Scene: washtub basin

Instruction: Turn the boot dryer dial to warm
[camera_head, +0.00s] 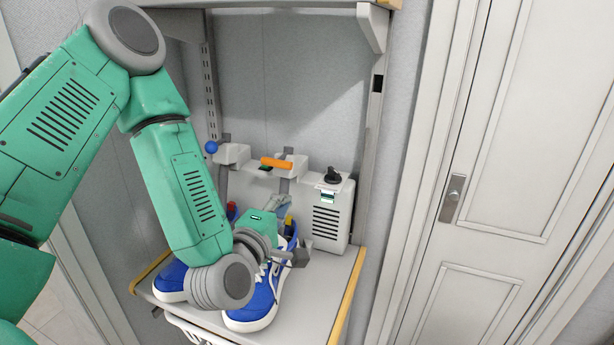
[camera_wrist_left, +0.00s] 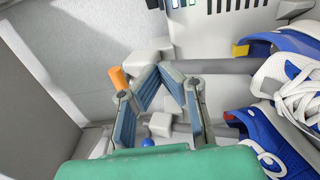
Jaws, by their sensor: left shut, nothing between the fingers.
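The boot dryer (camera_head: 325,222) is a pale box with dark vents, standing at the back of the shelf. Its black dial (camera_head: 333,175) sits on top at the right, and I cannot read its setting. The vented box (camera_wrist_left: 260,22) also shows at the top of the left wrist view. My left gripper (camera_head: 284,204) is in front of the dryer, below and left of the dial, apart from it. In the left wrist view its blue-padded fingers (camera_wrist_left: 160,68) meet at the tips with nothing between them. My right gripper is not in view.
An orange handle (camera_head: 276,163) and a blue ball knob (camera_head: 211,146) sit left of the dial. Blue and white shoes (camera_head: 252,315) stand on the shelf (camera_head: 316,290) under my left arm. A shelf upright (camera_head: 370,150) rises to the right, with a closed door (camera_head: 510,130) beyond.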

